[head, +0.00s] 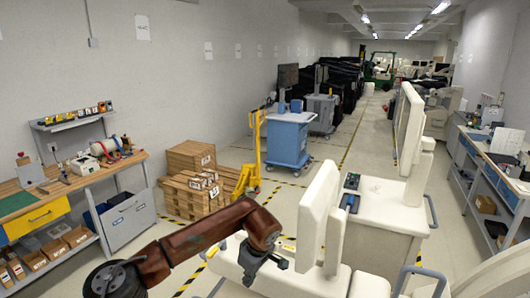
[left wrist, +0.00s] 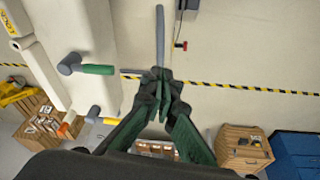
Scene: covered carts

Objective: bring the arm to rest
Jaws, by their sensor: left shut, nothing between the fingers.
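My left arm, reddish brown, comes in from the lower left of the head view and reaches toward the middle. My left gripper (head: 262,266) is dark and hangs at the arm's end, in front of a white covered cart (head: 322,208). Whether it touches the cart cannot be told from here. In the left wrist view the gripper's fingers (left wrist: 160,82) are closed together with nothing between them. My right arm and right gripper are in neither view.
White covered carts fill the right of centre. A yellow pallet jack (head: 250,150) and stacked wooden crates (head: 190,157) stand beyond the arm. A workbench (head: 75,183) is at the left, another (head: 500,165) at the right. The aisle floor is open farther back.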

